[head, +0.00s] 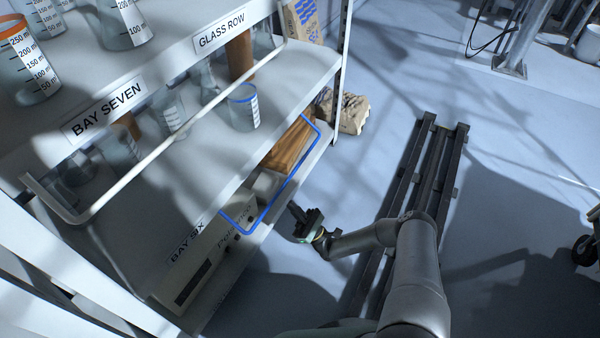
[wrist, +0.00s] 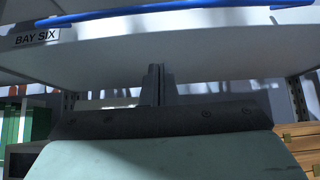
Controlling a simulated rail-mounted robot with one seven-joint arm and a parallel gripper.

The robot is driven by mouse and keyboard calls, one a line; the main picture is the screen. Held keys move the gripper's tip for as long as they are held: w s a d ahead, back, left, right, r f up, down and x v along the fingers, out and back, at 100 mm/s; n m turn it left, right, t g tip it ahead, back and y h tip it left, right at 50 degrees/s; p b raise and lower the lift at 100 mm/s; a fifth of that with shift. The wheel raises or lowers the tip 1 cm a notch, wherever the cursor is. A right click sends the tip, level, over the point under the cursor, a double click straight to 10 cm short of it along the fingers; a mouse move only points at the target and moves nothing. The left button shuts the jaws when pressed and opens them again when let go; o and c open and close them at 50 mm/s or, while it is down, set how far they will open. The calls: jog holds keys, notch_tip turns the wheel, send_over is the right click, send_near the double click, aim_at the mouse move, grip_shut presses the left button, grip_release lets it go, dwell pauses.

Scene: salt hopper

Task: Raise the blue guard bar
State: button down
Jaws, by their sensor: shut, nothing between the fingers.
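The blue guard bar (head: 283,187) is a thin bent rod along the front of the bay six shelf, its two ends turned in toward the shelf. In the wrist view the bar (wrist: 190,7) crosses the top of the picture, above the white shelf edge. My gripper (head: 294,208) is in front of the shelf, to the right of the bar in the head view and apart from it. In the wrist view its fingers (wrist: 154,69) are together and empty, pointing up toward the shelf edge, with the bar above their tips.
A white guard bar (head: 185,125) runs along the upper shelf, which holds glass beakers. A wooden box (head: 290,147) and a pale instrument (head: 195,265) stand behind the blue bar. The floor right of the shelf is open up to a dark rail (head: 408,170).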

jog(key=b+x, duration=0.1)
jog(key=x, duration=0.9)
jog(key=shift+s+d+r+b, duration=0.25)
jog(key=shift+s+d+r, duration=0.1)
jog(key=shift+s+d, duration=0.3)
jog(key=shift+s+d+r+b, duration=0.3)
jog(key=shift+s+d, duration=0.2)
jog(key=shift+d, duration=0.35)
jog(key=shift+d+r+h+p, duration=0.2)
jog(key=shift+r+h+p, duration=0.15)
jog(key=shift+p, duration=0.4)
